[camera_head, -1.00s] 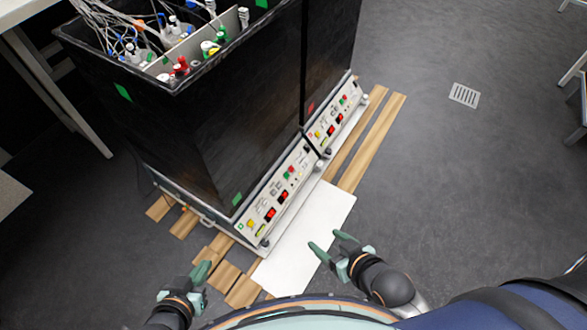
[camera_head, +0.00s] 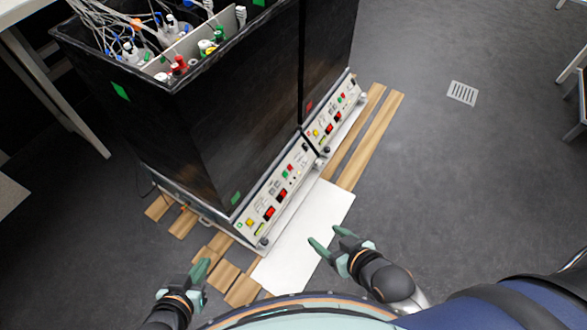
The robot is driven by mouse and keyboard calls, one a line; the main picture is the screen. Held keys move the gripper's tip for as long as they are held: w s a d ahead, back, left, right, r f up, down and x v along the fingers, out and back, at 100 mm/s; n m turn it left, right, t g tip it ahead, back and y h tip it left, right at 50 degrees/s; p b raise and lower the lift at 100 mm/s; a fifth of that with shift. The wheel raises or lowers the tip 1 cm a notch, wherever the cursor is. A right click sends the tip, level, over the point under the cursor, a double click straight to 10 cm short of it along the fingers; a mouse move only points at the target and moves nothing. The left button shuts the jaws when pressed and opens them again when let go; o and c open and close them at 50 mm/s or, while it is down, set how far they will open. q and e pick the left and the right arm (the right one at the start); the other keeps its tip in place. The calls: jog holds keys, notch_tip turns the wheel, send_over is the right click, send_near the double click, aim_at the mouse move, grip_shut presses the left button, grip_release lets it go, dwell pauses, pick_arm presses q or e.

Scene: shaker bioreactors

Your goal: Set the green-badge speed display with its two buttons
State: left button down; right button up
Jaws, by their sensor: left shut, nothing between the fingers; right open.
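The near shaker's control panel (camera_head: 275,200) lies along the foot of a black cabinet with a green badge (camera_head: 236,198) just above the panel. The panel carries two lit red displays (camera_head: 269,212), a yellow button (camera_head: 250,222) and small red and green buttons; their digits are too small to read. My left gripper (camera_head: 203,269) is shut and empty, low in front of the panel's left end. Neither touches the panel.
A second shaker panel (camera_head: 331,120) with a red badge (camera_head: 309,105) adjoins at the back right. A white board (camera_head: 305,240) and wooden planks (camera_head: 370,138) lie on the floor. Bottles and tubes fill the cabinet top.

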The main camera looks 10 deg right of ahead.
jog(key=shift+s+a+f, duration=0.1)
jog(key=shift+s+a, duration=0.05)
jog(key=shift+s, duration=0.05)
dwell(0.6)
jog(key=shift+c, duration=0.2)
grip_shut()
jog(key=shift+w, duration=0.2)
dwell(0.3)
jog(key=shift+s, duration=0.2)
dwell(0.6)
